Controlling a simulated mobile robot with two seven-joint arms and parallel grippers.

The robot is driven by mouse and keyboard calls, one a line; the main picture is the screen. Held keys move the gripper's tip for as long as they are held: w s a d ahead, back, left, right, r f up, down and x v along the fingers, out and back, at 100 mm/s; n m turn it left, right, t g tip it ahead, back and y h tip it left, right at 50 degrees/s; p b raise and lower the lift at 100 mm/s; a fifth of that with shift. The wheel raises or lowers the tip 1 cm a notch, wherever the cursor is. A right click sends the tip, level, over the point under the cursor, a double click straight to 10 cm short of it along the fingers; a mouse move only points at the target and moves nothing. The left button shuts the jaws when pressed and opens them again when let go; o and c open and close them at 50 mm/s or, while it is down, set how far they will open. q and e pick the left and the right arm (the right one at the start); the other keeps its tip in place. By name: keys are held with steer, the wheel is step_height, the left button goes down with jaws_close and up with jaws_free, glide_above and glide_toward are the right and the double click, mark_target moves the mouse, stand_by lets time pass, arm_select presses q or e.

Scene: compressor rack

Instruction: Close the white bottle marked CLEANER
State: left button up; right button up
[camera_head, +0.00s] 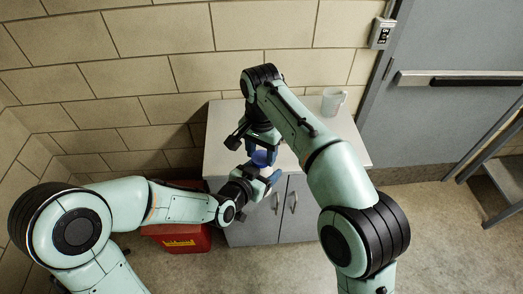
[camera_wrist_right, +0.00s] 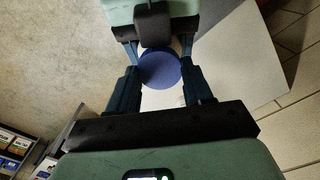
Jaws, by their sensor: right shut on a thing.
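A round blue cap (camera_wrist_right: 158,70) sits between the fingers of my right gripper (camera_wrist_right: 161,78) in the right wrist view. In the head view, the blue cap (camera_head: 261,158) shows partly between the two grippers, above the cabinet top. My right gripper (camera_head: 260,152) comes from above and is shut on the blue cap. My left gripper (camera_head: 262,180) comes from the left, just below and in front of it; its fingers stand apart, but whether they grip anything is unclear. The white bottle's body and its label cannot be made out; the grippers and cap cover that spot.
A white-topped grey cabinet (camera_head: 225,135) stands against the block wall. A pale mug (camera_head: 333,101) stands at its back right, with free top between. A red box (camera_head: 180,238) is on the floor at left. A grey door (camera_head: 450,110) is at right.

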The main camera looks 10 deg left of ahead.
steer(key=shift+f, duration=0.6)
steer(key=m, duration=0.3)
steer(key=shift+s, duration=0.1)
steer(key=o, duration=1)
steer(key=shift+r, duration=2.3)
